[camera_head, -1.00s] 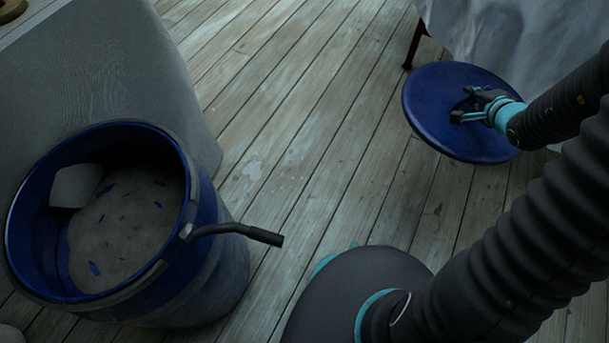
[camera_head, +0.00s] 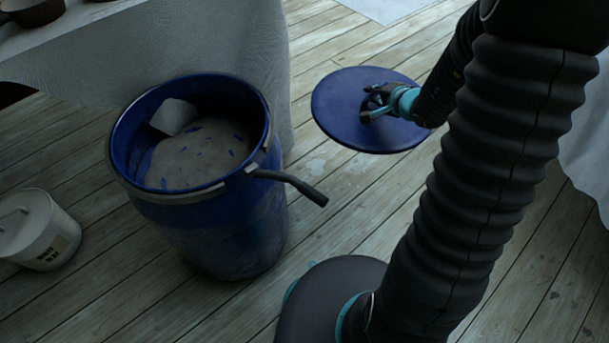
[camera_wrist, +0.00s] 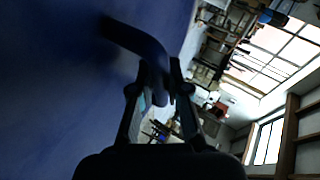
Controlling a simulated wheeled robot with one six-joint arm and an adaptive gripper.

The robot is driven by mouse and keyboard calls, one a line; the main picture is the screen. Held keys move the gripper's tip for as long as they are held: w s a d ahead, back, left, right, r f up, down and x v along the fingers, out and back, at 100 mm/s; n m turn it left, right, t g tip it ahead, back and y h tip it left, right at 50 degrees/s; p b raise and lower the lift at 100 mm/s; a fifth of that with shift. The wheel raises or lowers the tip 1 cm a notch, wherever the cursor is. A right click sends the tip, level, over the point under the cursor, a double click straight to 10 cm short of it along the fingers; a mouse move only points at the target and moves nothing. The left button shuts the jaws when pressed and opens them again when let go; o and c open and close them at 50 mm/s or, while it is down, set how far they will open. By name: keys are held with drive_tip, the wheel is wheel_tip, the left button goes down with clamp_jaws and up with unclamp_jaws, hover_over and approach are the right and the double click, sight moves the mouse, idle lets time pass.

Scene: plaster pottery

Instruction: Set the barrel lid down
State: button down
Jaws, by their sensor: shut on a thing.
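The round blue barrel lid (camera_head: 338,108) is held in the air by my gripper (camera_head: 372,102), to the right of the barrel in the head view. My gripper is shut on the lid's handle (camera_wrist: 150,50), which shows between the fingers in the wrist view. The lid's blue face fills the left of the wrist view (camera_wrist: 60,100). The blue barrel (camera_head: 215,225) stands open on the floor, with grey material and a pale block or scoop inside. Its clamp lever (camera_head: 295,184) sticks out to the right.
A white bucket (camera_head: 40,230) stands on the plank floor left of the barrel. A cloth-covered table (camera_head: 190,50) is behind the barrel, with dark bowls on it. Another draped cloth (camera_head: 590,150) is at the right edge. Bare planks lie below the lid.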

drive_tip(key=w+f+n+y, duration=0.1)
drive_tip(key=f, duration=0.1)
drive_tip(key=w+a+f+n+g+y, duration=0.1)
drive_tip(key=f, duration=0.1)
drive_tip(key=w+f+n+y, duration=0.1)
drive_tip(key=f, duration=0.1)
drive_tip(key=shift+w+a+f, duration=0.1)
drive_tip(key=shift+a+f, duration=0.05)
drive_tip(key=shift+f, duration=0.25)
drive_tip(key=s+a+f+n+g+y, duration=0.1)
drive_tip(key=s+f+n+g+y, duration=0.2)
drive_tip(key=f, duration=0.8)
drive_tip(key=s+a+f+n+g+y, duration=0.15)
drive_tip(key=f+n+g, duration=0.4)
drive_tip(key=f, duration=0.65)
drive_tip(key=shift+t, duration=0.45)
drive_tip(key=shift+w+a+f+b, duration=0.1)
drive_tip(key=shift+w+a+f, duration=0.6)
drive_tip(key=shift+w+f, duration=0.95)
drive_tip(key=shift+w+a+f+b, duration=0.15)
drive_tip(key=shift+w+a+f, duration=0.6)
drive_tip(key=shift+w+f, duration=0.9)
drive_tip(key=shift+w+a+f+b, duration=0.1)
drive_tip(key=shift+w+a+f, duration=0.6)
drive_tip(key=shift+w+f, duration=0.95)
drive_tip(key=shift+s+f, duration=0.25)
drive_tip(key=shift+f, duration=0.15)
drive_tip(key=c, duration=1.2)
unclamp_jaws()
